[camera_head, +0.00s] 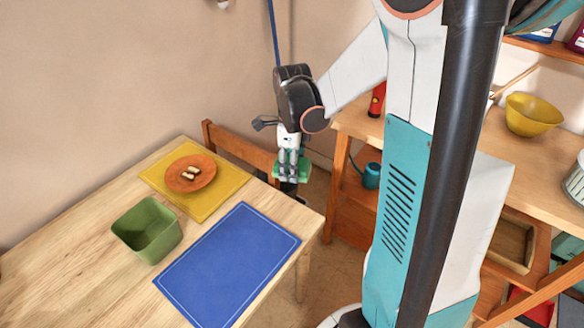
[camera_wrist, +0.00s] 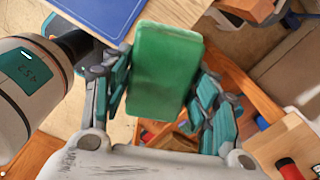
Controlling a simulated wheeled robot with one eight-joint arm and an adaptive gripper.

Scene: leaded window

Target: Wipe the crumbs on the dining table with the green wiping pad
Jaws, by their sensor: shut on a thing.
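My gripper (camera_head: 289,166) is shut on the green wiping pad (camera_head: 305,169), just past the dining table's right edge near the back. The pad fills the middle of the wrist view (camera_wrist: 165,72), with grey and teal fingers on both sides. The dining table (camera_head: 90,290) is light wood. No crumbs can be made out on its bare wood; they are too small to tell or hidden.
A blue placemat (camera_head: 228,264), a green open bin (camera_head: 148,232) and a yellow placemat (camera_head: 222,190) with a brown plate (camera_head: 206,178) holding pale pieces occupy the table. A wooden chair (camera_head: 240,148) stands behind. A wooden workbench (camera_head: 470,150) stands right.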

